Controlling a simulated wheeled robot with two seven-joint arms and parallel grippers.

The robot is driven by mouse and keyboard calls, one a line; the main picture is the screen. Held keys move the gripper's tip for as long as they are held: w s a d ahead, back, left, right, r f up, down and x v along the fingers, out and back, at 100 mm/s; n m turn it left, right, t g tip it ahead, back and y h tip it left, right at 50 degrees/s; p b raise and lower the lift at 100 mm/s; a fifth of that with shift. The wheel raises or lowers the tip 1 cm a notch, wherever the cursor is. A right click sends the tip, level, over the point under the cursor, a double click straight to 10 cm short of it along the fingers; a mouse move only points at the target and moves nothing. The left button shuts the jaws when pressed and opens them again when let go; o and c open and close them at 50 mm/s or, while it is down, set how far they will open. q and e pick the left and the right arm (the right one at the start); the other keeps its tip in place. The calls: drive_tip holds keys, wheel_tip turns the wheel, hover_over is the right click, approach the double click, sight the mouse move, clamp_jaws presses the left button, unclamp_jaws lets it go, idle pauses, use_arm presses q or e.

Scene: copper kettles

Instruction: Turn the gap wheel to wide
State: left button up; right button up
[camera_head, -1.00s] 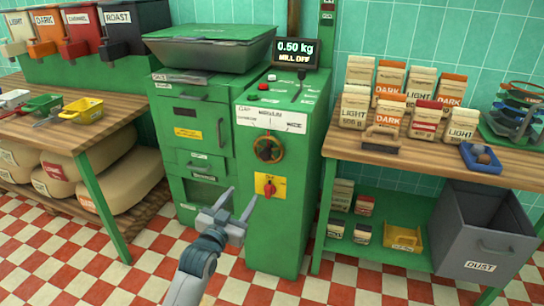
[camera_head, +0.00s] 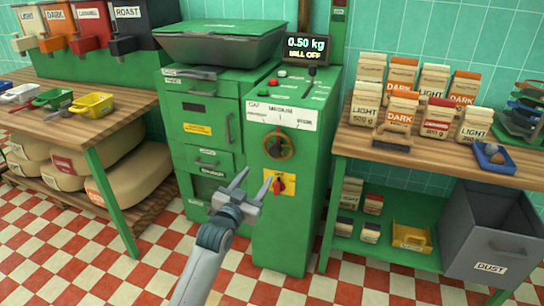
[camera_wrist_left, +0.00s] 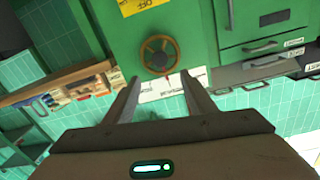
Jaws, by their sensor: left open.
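The gap wheel (camera_head: 279,145) is a brass-coloured ring with a dark centre on the front of the green mill cabinet (camera_head: 285,232). A white label plate (camera_head: 281,115) with the gap markings is above it; its small words are hard to read, and I cannot tell the wheel's setting. My left gripper (camera_head: 255,178) is open and empty, below and left of the wheel in the head view. In the left wrist view the wheel (camera_wrist_left: 156,55) lies just beyond and between the open fingers (camera_wrist_left: 160,80), apart from them. My right gripper is not in view.
A red knob on a yellow plate (camera_head: 290,181) is below the wheel, close to my left fingertips. The display (camera_head: 305,47) reads 0.50 kg, MILL OFF. A bench with coffee bags (camera_head: 403,106) stands right, a grey dust bin (camera_head: 489,236) beneath it. Checked floor is clear in front.

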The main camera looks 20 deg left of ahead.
sight(274, 153)
use_arm(q)
drive_tip(key=w, duration=1.2)
drive_tip(key=shift+w+d+b, duration=0.25)
drive_tip(key=shift+d+b, duration=0.1)
drive_tip(key=shift+d, duration=0.05)
drive_tip(key=shift+w, duration=0.65)
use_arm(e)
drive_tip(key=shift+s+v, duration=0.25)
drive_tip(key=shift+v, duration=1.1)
use_arm(q)
drive_tip(key=c, duration=1.2)
clamp_jaws()
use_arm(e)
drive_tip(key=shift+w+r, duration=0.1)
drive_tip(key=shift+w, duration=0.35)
